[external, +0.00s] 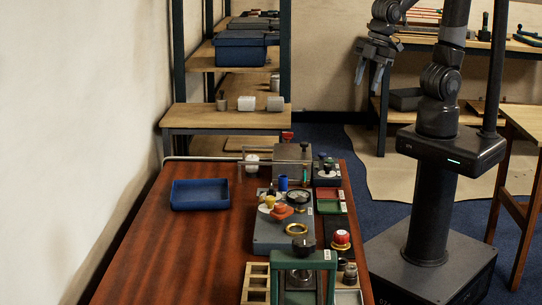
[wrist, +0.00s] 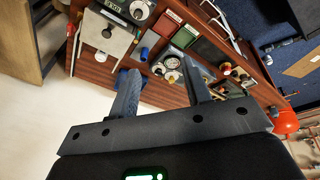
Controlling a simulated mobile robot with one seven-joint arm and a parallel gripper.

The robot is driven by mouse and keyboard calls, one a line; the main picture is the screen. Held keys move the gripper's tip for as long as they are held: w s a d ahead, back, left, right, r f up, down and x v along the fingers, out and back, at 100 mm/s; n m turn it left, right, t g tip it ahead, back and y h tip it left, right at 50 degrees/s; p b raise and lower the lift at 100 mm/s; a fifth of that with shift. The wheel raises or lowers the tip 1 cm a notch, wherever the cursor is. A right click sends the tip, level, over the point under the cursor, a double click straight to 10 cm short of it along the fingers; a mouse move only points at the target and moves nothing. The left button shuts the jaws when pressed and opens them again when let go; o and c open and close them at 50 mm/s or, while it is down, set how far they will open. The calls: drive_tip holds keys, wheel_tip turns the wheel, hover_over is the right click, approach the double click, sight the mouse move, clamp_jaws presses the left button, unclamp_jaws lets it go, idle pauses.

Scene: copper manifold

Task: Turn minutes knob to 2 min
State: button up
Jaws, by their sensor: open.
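A small dark box (external: 327,181) with a black knob on a pale dial (external: 327,170) stands at the far right of the red-brown table. It looks like the timer with the minutes knob, but its markings are too small to read. In the wrist view the same dial (wrist: 139,10) shows at the top edge, beside a small display, and the box is partly cut off. My gripper (external: 364,72) is raised right of the table's far end, well apart from the dial. Its two fingers (wrist: 158,67) are spread with nothing between them.
A grey box (external: 292,163) with black and red knobs stands left of the dial box. Nearer are a gauge unit (external: 284,235), red and green trays (external: 329,200) and a green press frame (external: 303,262). A blue tray (external: 200,194) lies on the left, with bare table around it.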

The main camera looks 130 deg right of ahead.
drive_tip(key=w+d+f+g, duration=0.1)
drive_tip(key=w+d+f, duration=0.25)
drive_tip(key=f, duration=0.35)
drive_tip(key=n+g+y, duration=0.1)
drive_tip(key=g, duration=0.1)
hover_over(328, 169)
drive_tip(key=s, duration=0.1)
wheel_tip(328, 169, down, 9)
drive_tip(key=f, duration=0.7)
drive_tip(key=d+f, duration=0.1)
drive_tip(key=f, duration=0.3)
drive_tip(key=shift+f, duration=0.15)
drive_tip(key=shift+c, duration=0.5)
clamp_jaws()
